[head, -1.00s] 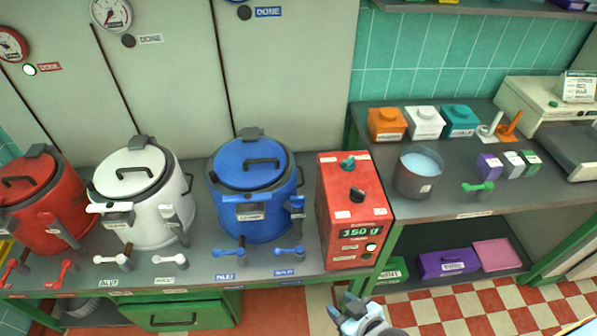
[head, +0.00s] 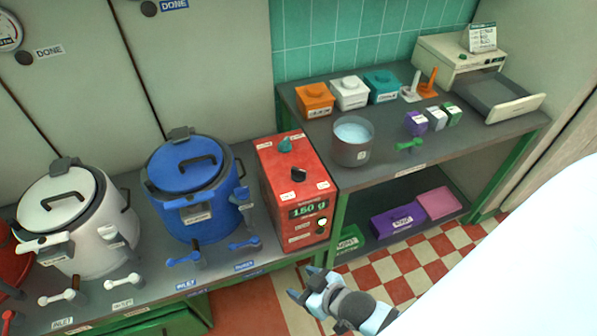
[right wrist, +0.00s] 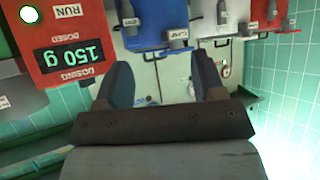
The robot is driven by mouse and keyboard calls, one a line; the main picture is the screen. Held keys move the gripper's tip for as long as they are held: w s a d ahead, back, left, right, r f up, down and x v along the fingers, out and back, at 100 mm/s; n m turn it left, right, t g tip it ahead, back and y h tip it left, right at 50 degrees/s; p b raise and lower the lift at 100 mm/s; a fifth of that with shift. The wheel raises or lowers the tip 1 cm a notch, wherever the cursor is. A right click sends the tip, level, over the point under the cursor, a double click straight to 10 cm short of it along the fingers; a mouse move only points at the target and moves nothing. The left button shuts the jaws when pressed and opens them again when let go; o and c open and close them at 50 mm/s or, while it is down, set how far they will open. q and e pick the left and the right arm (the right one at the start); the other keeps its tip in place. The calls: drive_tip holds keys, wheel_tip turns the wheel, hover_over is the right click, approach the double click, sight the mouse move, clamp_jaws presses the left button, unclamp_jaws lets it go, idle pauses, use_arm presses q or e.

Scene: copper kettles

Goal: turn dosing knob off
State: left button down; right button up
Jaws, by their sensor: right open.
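The red dosing box (head: 270,180) stands on the counter, right of the blue kettle (head: 190,180). On its top are a teal knob (head: 285,145) and a black knob (head: 299,175); I cannot read which label belongs to which. Its display (head: 310,208) reads 150 g, with a lit button (head: 322,222) below. My right gripper (head: 302,281) is open and empty, in front of and below the box in the head view. In the right wrist view, the open jaws (right wrist: 163,80) have nothing between them, and the box face (right wrist: 70,45) is at upper left. Both knobs are hidden there.
A white kettle (head: 65,220) stands left of the blue one. A pot of pale blue liquid (head: 352,150) and several small boxes are on the right table (head: 385,160). Kettle handles stick out at the counter's front. Checkered floor (head: 375,280) is clear in front.

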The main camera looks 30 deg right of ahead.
drive_tip(key=shift+o, duration=0.8)
drive_tip(key=w+a+r+n+t+y+b, duration=0.1)
drive_tip(key=w+a+r+n+t+y, duration=0.1)
drive_tip(key=w+n, duration=0.5)
wheel_tip(320, 180, up, 3)
drive_tip(key=w+t, duration=0.1)
drive_tip(key=w, duration=0.2)
drive_tip(key=shift+a+t+b, duration=0.2)
drive_tip(key=shift+t+b, duration=0.1)
drive_tip(key=shift+t, duration=0.1)
drive_tip(key=w+a+r+n+y+b, duration=0.1)
drive_tip(key=w+a+r+n+y, duration=0.2)
drive_tip(key=w+r+n+y, duration=0.45)
wheel_tip(320, 180, up, 6)
drive_tip(key=f+m+g+h+b, duration=0.1)
drive_tip(key=m+g+h+b, duration=0.65)
drive_tip(key=m+g, duration=1.6)
hover_over(299, 169)
drive_tip(key=w+d+p, duration=0.1)
drive_tip(key=w+d, duration=0.2)
drive_tip(key=d, duration=0.2)
drive_tip(key=m+t+h, duration=0.1)
drive_tip(key=m+t, duration=0.5)
drive_tip(key=p+x, duration=0.2)
drive_tip(key=x, duration=1.1)
drive_tip(key=shift+w+a+f, duration=0.1)
drive_tip(key=shift+f, duration=0.05)
